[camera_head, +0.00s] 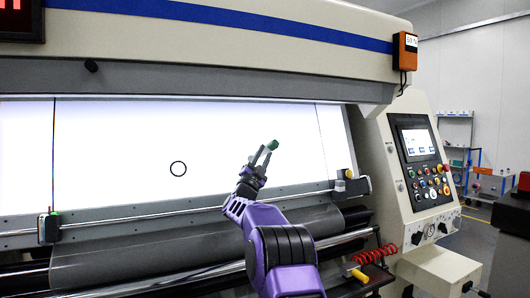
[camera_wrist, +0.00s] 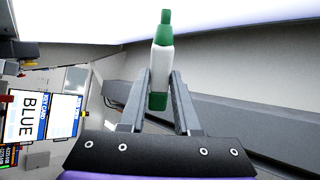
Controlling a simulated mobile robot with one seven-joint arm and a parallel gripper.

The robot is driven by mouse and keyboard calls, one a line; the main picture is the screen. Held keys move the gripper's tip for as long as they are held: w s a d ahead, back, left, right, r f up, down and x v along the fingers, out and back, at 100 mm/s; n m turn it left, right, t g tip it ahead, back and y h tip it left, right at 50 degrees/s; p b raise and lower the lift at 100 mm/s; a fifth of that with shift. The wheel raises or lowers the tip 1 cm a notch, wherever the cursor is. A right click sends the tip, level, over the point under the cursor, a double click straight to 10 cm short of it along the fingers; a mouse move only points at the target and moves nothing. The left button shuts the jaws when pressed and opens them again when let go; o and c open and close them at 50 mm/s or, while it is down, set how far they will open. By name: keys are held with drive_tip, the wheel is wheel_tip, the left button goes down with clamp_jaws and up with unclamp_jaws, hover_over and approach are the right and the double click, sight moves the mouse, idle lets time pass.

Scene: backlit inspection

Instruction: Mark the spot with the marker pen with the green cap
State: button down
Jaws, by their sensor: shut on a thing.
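My gripper (camera_head: 264,156) is shut on the marker pen with the green cap (camera_head: 273,145), in front of the lit white panel (camera_head: 105,160). In the wrist view the marker (camera_wrist: 161,60) stands between the fingers of my gripper (camera_wrist: 161,88), with a white barrel, a narrow green end pointing away and a green part at the fingers. Whether the marker touches the panel cannot be told.
A metal rail (camera_head: 150,221) and a dark grey roller (camera_head: 150,257) run below the panel. A control console (camera_head: 415,165) stands at the right, with a coiled red hose (camera_head: 373,255) beside it. The panel between ring and gripper is clear.

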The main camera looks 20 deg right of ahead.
sight(271, 148)
drive_tip(key=shift+w+f+p, duration=0.25)
drive_tip(key=shift+w+p, duration=0.3)
drive_tip(key=shift+w, duration=0.1)
idle(0.8)
drive_tip(key=shift+s, duration=0.1)
drive_tip(key=s+b, duration=0.1)
drive_tip(key=b, duration=0.1)
drive_tip(key=shift+s+r+b, duration=0.1)
drive_tip(key=shift+s+b, duration=0.05)
drive_tip(key=shift+b, duration=0.2)
drive_tip(key=s+b, duration=0.1)
drive_tip(key=b, duration=0.1)
drive_tip(key=s+r+b, duration=0.1)
drive_tip(key=s+b, duration=0.1)
drive_tip(key=shift+s+d+r+b, duration=0.1)
drive_tip(key=shift+s+r+b, duration=0.2)
drive_tip(key=shift+s+b, duration=0.25)
drive_tip(key=shift+s+r+b, duration=0.3)
drive_tip(key=shift+s+b, duration=0.1)
drive_tip(key=shift+s, duration=0.15)
drive_tip(key=shift+s, duration=0.1)
